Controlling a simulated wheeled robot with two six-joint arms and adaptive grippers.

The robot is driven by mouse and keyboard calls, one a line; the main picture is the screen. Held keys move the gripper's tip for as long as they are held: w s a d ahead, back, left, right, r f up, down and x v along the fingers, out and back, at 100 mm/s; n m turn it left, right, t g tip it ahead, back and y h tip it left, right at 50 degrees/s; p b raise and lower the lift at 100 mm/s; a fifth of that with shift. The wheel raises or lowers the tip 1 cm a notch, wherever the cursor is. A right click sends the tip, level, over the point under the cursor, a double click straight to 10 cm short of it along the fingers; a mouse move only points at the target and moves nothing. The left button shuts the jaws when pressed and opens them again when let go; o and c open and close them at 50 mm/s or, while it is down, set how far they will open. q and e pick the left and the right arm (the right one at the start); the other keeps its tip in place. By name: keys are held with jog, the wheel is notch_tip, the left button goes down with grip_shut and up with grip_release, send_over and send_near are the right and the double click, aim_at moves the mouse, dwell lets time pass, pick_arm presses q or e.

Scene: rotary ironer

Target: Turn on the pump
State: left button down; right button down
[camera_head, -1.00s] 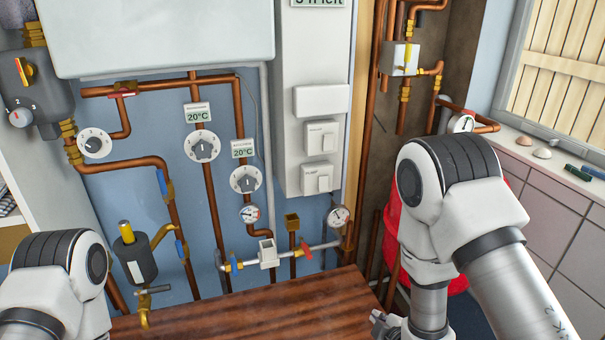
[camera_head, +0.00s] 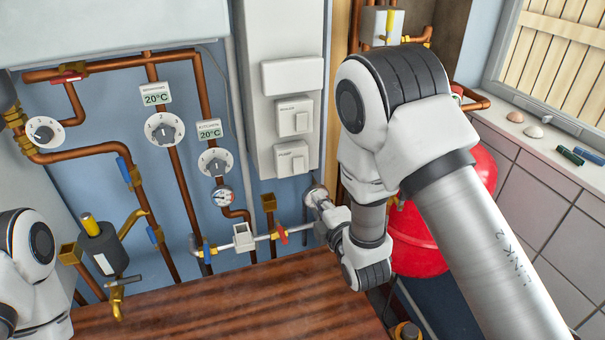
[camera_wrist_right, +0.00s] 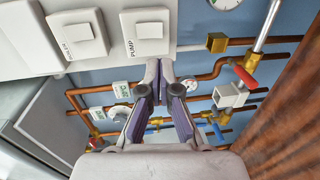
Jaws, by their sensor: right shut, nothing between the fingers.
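The white switch labelled PUMP (camera_head: 291,160) sits on the lower part of the tall pale panel, below the similar BOILER switch (camera_head: 294,117). In the right wrist view the PUMP switch (camera_wrist_right: 149,29) is just beyond the fingertips, with the BOILER switch (camera_wrist_right: 77,32) to its left. My right gripper (camera_wrist_right: 160,70) is shut and empty, pointing toward the panel's lower end and apparently not touching the switch. In the head view this gripper (camera_head: 326,208) is small and partly hidden, below and right of the PUMP switch. My left gripper is out of view.
Copper pipes with dials and gauges cover the blue wall left of the panel. A pipe with a red-handled valve (camera_head: 282,235) runs below it. A wooden worktop (camera_head: 220,305) lies beneath. A red tank (camera_head: 412,243) stands behind my right arm.

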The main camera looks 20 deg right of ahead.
aim_at(299, 172)
jog(key=w+p, duration=0.1)
jog(key=w, duration=0.2)
jog(key=w+p, duration=0.2)
jog(key=w, duration=0.1)
jog(key=w+p, duration=0.1)
jog(key=w, duration=0.3)
jog(key=shift+w+a+f, duration=0.1)
jog(key=shift+a+f, duration=0.1)
jog(key=shift+f, duration=0.2)
jog(key=shift+w+f+p, duration=0.25)
jog(key=shift+w+p, duration=0.1)
jog(key=shift+w, duration=0.2)
jog(key=shift+a, duration=0.1)
